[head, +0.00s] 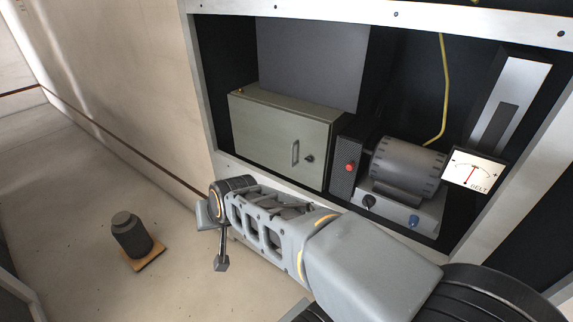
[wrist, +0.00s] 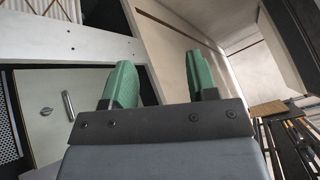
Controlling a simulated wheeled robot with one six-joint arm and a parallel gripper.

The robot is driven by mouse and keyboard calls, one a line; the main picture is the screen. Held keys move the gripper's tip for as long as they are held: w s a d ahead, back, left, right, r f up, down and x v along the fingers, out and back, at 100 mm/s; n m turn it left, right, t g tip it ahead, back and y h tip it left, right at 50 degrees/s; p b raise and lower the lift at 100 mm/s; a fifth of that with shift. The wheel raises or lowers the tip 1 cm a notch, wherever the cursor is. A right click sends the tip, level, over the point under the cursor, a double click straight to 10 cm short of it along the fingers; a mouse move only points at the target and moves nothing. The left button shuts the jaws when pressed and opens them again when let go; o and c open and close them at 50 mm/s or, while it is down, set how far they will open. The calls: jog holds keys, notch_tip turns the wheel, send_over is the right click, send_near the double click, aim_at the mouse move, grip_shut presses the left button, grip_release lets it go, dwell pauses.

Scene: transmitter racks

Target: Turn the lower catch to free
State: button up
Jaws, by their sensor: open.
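A grey-green box (head: 280,135) stands in the rack in the head view, its door closed, with a bar handle (head: 295,152). A small dark round catch (head: 309,158) sits right of the handle. Which catch is the lower one I cannot tell; no second one shows clearly. In the wrist view the door (wrist: 45,130) is at the left with the handle (wrist: 68,105) and a small catch (wrist: 46,111). My gripper (wrist: 160,65) has green fingers spread apart, empty, away from the door. In the head view its fingers are not clearly seen.
Right of the box are a red button (head: 349,168), a grey motor (head: 408,168), knobs and a dial meter (head: 473,171). A yellow cable (head: 444,90) hangs above. The rack's pale frame (head: 205,100) borders the opening. A dark canister (head: 131,236) stands on the floor at left.

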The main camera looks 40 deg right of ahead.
jog(key=w+d+f+m+t+h+b, duration=0.2)
jog(key=w+d+m+t+b, duration=0.15)
jog(key=w+m, duration=0.45)
jog(key=m+g+h+b, duration=0.6)
jog(key=m+h+b, duration=0.2)
jog(key=m+h, duration=1.05)
send_near(308, 161)
jog(key=d+m, duration=0.1)
jog(key=d, duration=0.1)
jog(key=w+d+r+m+y, duration=0.1)
jog(key=d, duration=0.2)
jog(key=w+d+m+y, duration=0.1)
jog(key=d, duration=0.2)
jog(key=shift+d+r+p, duration=0.2)
jog(key=shift+r+p, duration=0.15)
jog(key=shift+p, duration=0.05)
jog(key=c, duration=0.9)
